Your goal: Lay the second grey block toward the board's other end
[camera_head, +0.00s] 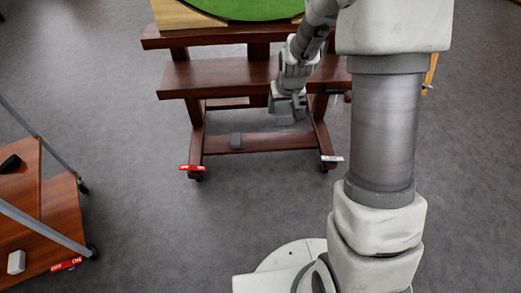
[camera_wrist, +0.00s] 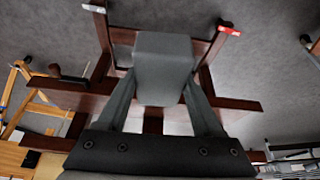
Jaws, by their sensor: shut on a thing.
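My gripper (camera_head: 287,106) is above and behind the board's right part. In the wrist view my gripper (camera_wrist: 162,98) is shut on a second grey block (camera_wrist: 163,60), its two fingers against the block's sides. The held block is apart from the board as far as I can tell. It hides part of the stand and the board in the wrist view; the first block is not visible there.
The stand's upper shelf (camera_head: 218,78) lies close to my gripper. Its legs have casters with a red tag (camera_head: 191,168) and a white tag (camera_head: 332,158). A wooden cart (camera_head: 55,215) with a pale block (camera_head: 16,262) stands at left. Grey floor in front is clear.

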